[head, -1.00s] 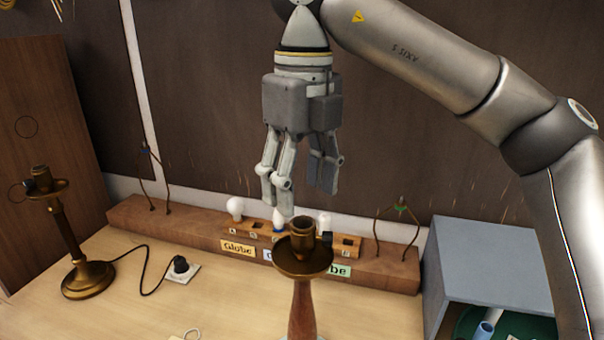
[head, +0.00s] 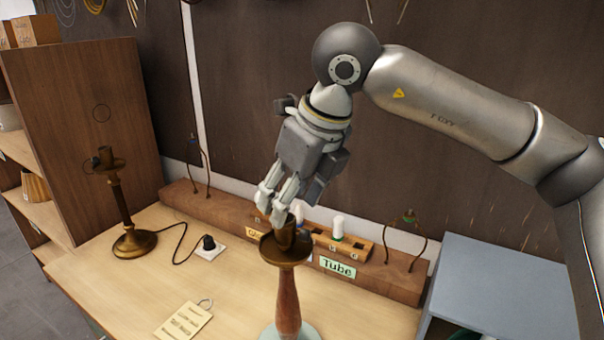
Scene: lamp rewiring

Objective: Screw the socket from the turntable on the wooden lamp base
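The wooden lamp base (head: 287,300) stands upright in the front middle, with a brass cup (head: 268,252) on top. A dark brass socket (head: 285,238) sits in the cup; I cannot tell whether it is threaded on. My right gripper (head: 290,205) comes down tilted at the socket's top. Its fingers look spread, and I cannot tell whether they touch the socket. Nothing is visibly held. A pale round disc (head: 268,335) shows under the lamp, cut off by the lower edge. I cannot tell whether it is the turntable. My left gripper is out of view.
A brass lamp (head: 124,205) with a cord to a plug outlet (head: 209,247) stands at left. A wooden bulb rack (head: 395,284) with a "Tube" label runs behind the lamp base. A grey box (head: 497,280) stands at right. A tag (head: 184,320) lies on the front table.

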